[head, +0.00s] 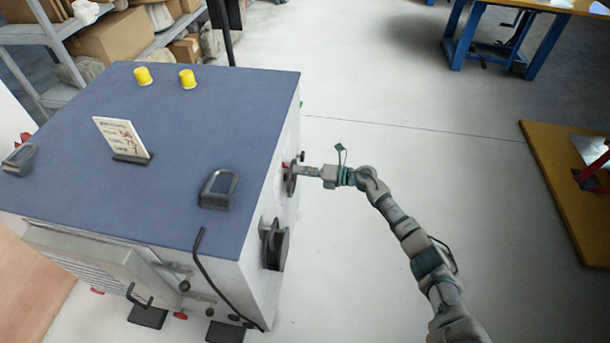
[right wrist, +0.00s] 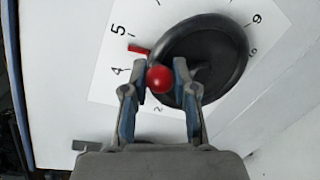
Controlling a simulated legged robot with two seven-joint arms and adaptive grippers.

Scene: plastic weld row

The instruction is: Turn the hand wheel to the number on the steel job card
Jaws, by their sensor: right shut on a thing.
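The black hand wheel (right wrist: 222,55) is on the cabinet's side, over a white number plate (right wrist: 180,18); it also shows edge-on in the head view (head: 290,181). Its red ball knob (right wrist: 160,79) sits between the fingers of my right gripper (right wrist: 157,72), which is shut on it. A red pointer (right wrist: 138,49) at the wheel's rim lies between 5 and 4. Numbers 9 and 2 also show; others are hidden or small. The job card (head: 121,138) stands tilted on the cabinet top; its red figures are too blurred to read. My left gripper is out of view.
A second black wheel (head: 276,246) is nearer on the same side. The floor (head: 400,130) right of the cabinet is clear.

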